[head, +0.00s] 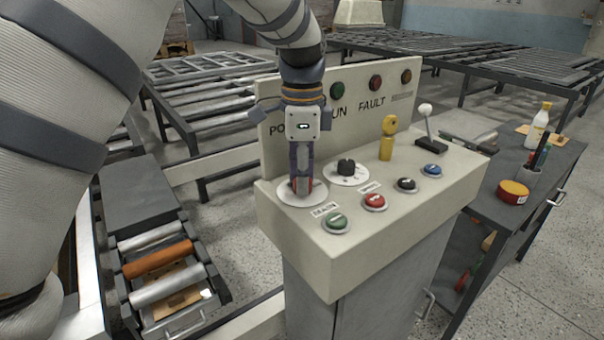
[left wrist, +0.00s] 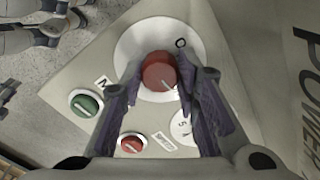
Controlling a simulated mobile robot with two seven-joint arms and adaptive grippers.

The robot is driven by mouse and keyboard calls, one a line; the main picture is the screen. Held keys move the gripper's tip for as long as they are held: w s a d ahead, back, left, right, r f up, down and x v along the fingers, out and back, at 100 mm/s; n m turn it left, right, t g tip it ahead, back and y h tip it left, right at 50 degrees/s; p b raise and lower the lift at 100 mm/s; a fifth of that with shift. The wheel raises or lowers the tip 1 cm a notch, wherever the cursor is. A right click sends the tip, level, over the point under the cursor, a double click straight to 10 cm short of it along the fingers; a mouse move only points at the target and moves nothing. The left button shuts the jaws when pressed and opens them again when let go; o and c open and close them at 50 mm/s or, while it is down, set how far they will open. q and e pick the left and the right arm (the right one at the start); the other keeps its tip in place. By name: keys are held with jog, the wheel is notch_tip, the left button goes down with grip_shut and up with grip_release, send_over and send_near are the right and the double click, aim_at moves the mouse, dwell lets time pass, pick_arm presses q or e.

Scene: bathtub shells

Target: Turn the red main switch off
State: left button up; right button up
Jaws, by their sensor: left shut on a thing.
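The red main switch (left wrist: 158,72) is a round red knob with a white pointer line on a white disc (left wrist: 150,30) in the left wrist view. The line points to the lower right, and an "O" mark sits on the disc at the knob's upper right. In the head view the disc (head: 316,198) is at the left end of the panel top. My left gripper (head: 302,186) points down over it, with its fingers shut on the knob from both sides. The fingers hide most of the knob in the head view. My right gripper is not in view.
Beside the switch are a black rotary knob (head: 346,166), a green button (head: 337,222), a red button (head: 375,202), a yellow key-like part (head: 387,140) and a lever (head: 426,120). The upright panel (head: 392,100) stands behind. A dark cart (head: 520,165) is at right.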

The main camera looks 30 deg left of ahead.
pick_arm(q)
jog(key=n, duration=0.8)
jog(key=shift+n, duration=0.3)
jog(key=n, duration=0.4)
jog(key=shift+n, duration=2.1)
jog(key=o, duration=1.2)
jog(key=shift+c, duration=0.2)
